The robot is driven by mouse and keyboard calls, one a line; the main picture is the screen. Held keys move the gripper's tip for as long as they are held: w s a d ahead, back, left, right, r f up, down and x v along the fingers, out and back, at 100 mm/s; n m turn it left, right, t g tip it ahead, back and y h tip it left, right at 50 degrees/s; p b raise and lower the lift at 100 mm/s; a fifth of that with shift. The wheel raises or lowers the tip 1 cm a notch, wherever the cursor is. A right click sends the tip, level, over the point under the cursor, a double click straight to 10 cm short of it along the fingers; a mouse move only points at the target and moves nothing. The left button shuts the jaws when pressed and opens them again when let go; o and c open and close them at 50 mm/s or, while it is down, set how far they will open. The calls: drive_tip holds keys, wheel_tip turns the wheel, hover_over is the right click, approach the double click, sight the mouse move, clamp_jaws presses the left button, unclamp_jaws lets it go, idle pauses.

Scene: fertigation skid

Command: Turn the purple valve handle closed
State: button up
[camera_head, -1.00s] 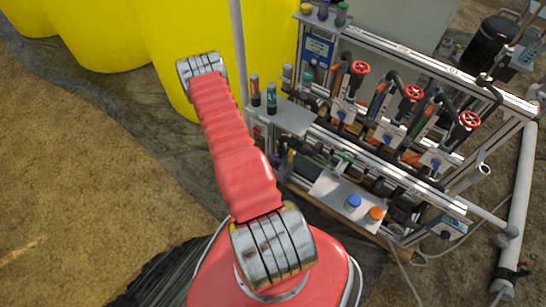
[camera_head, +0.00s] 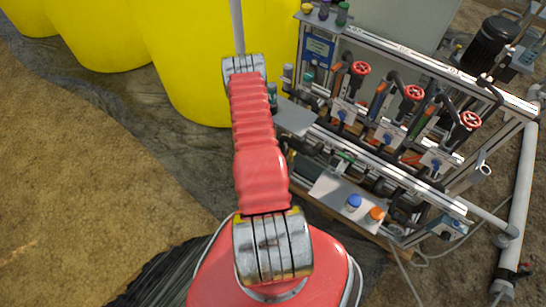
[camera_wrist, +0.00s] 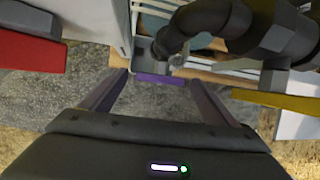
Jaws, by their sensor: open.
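The purple valve handle (camera_wrist: 160,79) shows in the wrist view as a short flat bar, at the far end of the gap between my fingers. My gripper (camera_wrist: 158,86) is open, with one finger to the left of the handle and one to the right. I see a gap on both sides, and I cannot tell how deep the handle sits between the tips. In the head view my arm hides the purple handle and my gripper.
In the wrist view a red handle (camera_wrist: 30,50) is at left and a yellow handle (camera_wrist: 285,102) at right. Dark pipework (camera_wrist: 210,20) lies just beyond. In the head view the skid's lower frame (camera_head: 400,172) and several red wheels stand right of my arm; yellow tanks (camera_head: 185,60) stand behind.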

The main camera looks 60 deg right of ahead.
drive_tip(key=shift+s+d+f, duration=0.1)
drive_tip(key=shift+d+f, duration=0.05)
drive_tip(key=shift+f, duration=0.3)
drive_tip(key=shift+c, duration=0.4)
drive_tip(key=c, duration=1)
drive_tip(key=shift+s+d+r+t, duration=0.1)
drive_tip(key=shift+s+t, duration=0.05)
drive_tip(key=shift+t, duration=0.65)
drive_tip(key=o, duration=1.1)
